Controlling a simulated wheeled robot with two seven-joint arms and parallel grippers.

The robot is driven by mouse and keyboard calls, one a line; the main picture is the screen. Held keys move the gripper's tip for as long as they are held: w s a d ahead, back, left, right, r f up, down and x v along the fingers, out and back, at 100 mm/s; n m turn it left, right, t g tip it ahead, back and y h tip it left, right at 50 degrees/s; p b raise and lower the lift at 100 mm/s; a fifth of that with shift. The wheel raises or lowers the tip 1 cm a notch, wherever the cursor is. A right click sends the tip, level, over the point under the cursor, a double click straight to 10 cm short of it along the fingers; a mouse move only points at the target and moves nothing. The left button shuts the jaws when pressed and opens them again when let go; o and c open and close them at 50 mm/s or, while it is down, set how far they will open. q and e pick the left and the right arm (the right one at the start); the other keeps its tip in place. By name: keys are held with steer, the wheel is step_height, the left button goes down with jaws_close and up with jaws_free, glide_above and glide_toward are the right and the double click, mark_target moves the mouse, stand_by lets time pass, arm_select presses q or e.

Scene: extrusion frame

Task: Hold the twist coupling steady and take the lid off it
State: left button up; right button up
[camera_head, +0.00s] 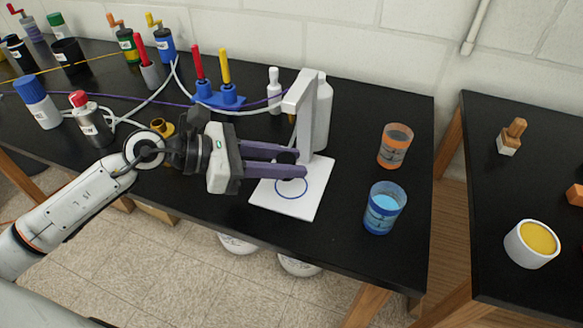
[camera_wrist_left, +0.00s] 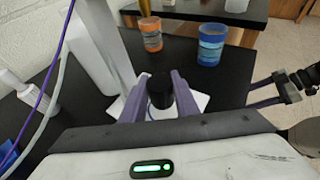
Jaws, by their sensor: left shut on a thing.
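My left gripper (camera_head: 298,164) reaches in over a white plate with a blue ring (camera_head: 307,204). It is shut on a dark round piece, which I take to be the twist coupling (camera_wrist_left: 160,88); it shows as a black cylinder between the fingers in the left wrist view. In the head view the fingers hide most of it. I cannot make out a seam between lid and body, nor whether it touches the plate. My right gripper (camera_wrist_left: 258,93) shows at the right of the left wrist view, its fingers apart and empty, away from the coupling.
A grey upright stand (camera_head: 299,97) rises just behind the left fingers, with a white bottle (camera_head: 322,115) beside it. An orange cup (camera_head: 395,147) and a blue cup (camera_head: 384,208) stand to the right. A blue holder (camera_head: 219,98) and several bottles crowd the left.

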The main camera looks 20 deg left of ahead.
mark_target(292, 186)
arm_select(q)
steer(key=shift+w+d+r, duration=0.2)
steer(key=shift+w+d, duration=0.15)
steer(key=shift+d, duration=0.2)
step_height(292, 186, down, 3)
steer(key=shift+f, duration=0.1)
steer(key=shift+a+f, duration=0.1)
steer(key=shift+f, duration=0.25)
steer(key=shift+f, duration=0.1)
steer(key=o, duration=1.1)
